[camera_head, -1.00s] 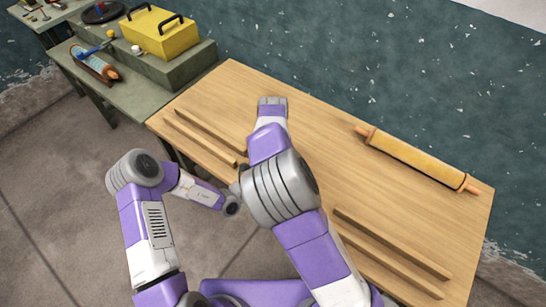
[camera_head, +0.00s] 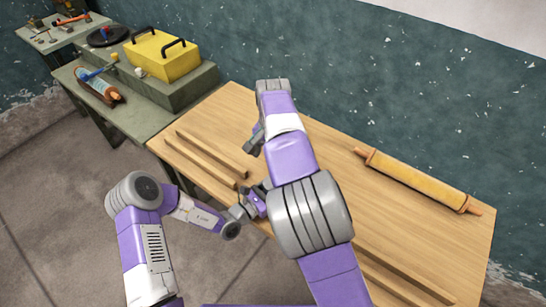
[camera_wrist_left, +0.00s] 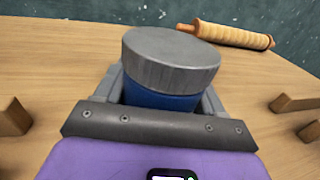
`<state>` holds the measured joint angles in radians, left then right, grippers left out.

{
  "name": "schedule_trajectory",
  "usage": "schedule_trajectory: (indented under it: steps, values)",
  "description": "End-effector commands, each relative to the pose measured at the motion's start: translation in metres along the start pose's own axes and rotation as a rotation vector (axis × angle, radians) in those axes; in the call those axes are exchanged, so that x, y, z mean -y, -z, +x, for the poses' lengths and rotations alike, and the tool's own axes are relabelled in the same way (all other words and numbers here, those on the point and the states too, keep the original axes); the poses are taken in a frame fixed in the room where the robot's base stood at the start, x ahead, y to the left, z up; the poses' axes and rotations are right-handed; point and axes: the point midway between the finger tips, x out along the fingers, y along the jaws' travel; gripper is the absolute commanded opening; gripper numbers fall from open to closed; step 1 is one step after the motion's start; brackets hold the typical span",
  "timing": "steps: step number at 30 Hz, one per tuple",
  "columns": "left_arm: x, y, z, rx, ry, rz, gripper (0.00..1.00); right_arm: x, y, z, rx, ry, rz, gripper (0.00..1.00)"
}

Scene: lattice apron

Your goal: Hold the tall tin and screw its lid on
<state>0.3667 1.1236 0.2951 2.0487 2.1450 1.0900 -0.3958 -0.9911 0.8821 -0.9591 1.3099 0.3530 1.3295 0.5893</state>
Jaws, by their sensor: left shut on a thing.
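The tall tin is blue and shows in the left wrist view (camera_wrist_left: 160,98), standing between the fingers of my left gripper (camera_wrist_left: 161,92), which is shut on it. The grey ribbed lid (camera_wrist_left: 171,58) sits on top of the tin and looks level; how tightly it is seated cannot be told. In the head view the tin and lid are hidden behind my right arm, and my left gripper (camera_head: 256,203) shows only in part. My right gripper (camera_head: 254,140) is over the table, apart from the lid; whether its fingers are open cannot be made out.
The wooden table (camera_head: 330,155) has low wooden rails at the left (camera_head: 212,155) and front right. A rolling pin (camera_head: 417,182) lies at the back right. The table's middle is clear.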

Motion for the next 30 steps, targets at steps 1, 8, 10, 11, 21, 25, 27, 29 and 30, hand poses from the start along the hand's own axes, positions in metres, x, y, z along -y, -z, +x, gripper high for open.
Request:
schedule_trajectory:
  steps: [1, 8, 10, 11, 21, 25, 27, 29, 30]
  values:
    - [0.000, 0.000, 0.000, 0.000, 0.001, 0.000, 0.00, 0.000, 0.000, 0.000, 0.000, 0.000, 0.000, 0.98]
    - [0.000, 0.000, 0.000, 0.000, 0.001, 0.000, 0.99, 0.000, 0.000, 0.000, 0.000, 0.001, 0.000, 0.98]
    - [0.000, 0.000, 0.000, 0.000, 0.000, 0.000, 0.99, 0.000, 0.000, 0.000, 0.000, 0.001, 0.000, 0.98]
    - [0.000, 0.000, 0.000, 0.000, 0.000, 0.000, 0.99, 0.000, 0.000, 0.000, 0.000, 0.001, 0.000, 0.98]
    - [-0.001, -0.001, -0.020, -0.002, -0.002, -0.001, 0.99, 0.000, 0.000, -0.003, 0.000, 0.001, 0.000, 0.98]
    - [-0.001, -0.001, -0.043, -0.002, -0.002, -0.001, 0.99, 0.000, 0.000, -0.007, 0.000, 0.001, 0.000, 0.98]
    - [0.000, -0.001, -0.055, -0.002, -0.002, -0.001, 0.99, 0.000, 0.000, -0.008, 0.000, 0.001, 0.000, 0.98]
    - [-0.001, 0.000, -0.062, -0.002, -0.002, 0.000, 0.99, 0.000, 0.000, -0.009, 0.000, 0.001, 0.000, 0.98]
    - [-0.001, 0.000, -0.067, -0.001, -0.002, 0.000, 0.99, 0.000, 0.000, -0.009, 0.000, 0.001, 0.000, 0.98]
